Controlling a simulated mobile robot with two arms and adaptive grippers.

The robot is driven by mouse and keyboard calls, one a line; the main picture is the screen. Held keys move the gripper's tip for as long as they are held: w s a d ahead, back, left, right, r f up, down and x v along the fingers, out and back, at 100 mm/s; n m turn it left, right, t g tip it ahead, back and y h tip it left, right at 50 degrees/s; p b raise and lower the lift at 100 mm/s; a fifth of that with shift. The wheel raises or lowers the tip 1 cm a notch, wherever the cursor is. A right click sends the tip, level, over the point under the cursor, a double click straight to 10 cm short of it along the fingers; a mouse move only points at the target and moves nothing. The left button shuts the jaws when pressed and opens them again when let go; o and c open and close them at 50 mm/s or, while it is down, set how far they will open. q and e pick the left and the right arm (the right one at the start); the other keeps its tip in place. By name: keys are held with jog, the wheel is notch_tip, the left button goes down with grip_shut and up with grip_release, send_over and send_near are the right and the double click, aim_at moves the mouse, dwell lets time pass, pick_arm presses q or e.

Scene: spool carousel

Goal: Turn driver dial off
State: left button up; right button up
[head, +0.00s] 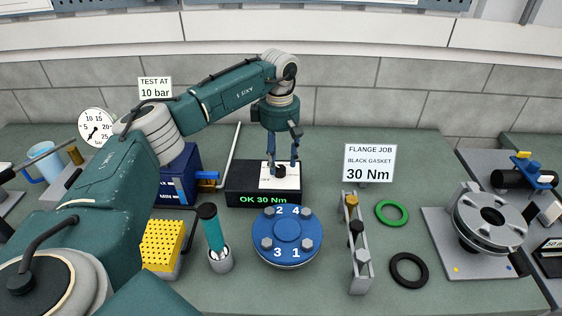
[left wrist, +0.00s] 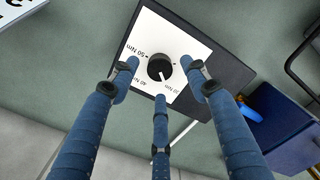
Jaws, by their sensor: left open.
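The driver dial is a small black knob (left wrist: 160,67) on a white plate (left wrist: 185,45) marked with Nm values, on a black box (head: 235,196) whose front display reads "OK 30 Nm". In the left wrist view the knob's light pointer line faces toward the 30 Nm side. My left gripper (head: 282,165) points down over the dial; its three blue fingers (left wrist: 160,95) are open around the knob, with no visible contact. In the head view the fingers partly hide the knob. My right gripper is not in view.
A blue flange (head: 288,236) with numbered bolts stands in front of the box. A teal driver (head: 211,228) in a holder and a yellow block (head: 161,243) stand to its left. A bolt rack (head: 358,245) and green and black rings are to its right. A blue pump sits left of the box.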

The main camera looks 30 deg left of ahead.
aim_at(280, 171)
pick_arm(q)
jog(key=shift+f, duration=1.3)
jog(key=c, duration=1.2)
jog(key=shift+o, duration=0.2)
jog(key=shift+n, duration=0.3)
jog(key=n, duration=0.6)
jog(key=shift+n, duration=0.3)
jog(key=n, duration=0.6)
jog(key=shift+n+b, duration=0.3)
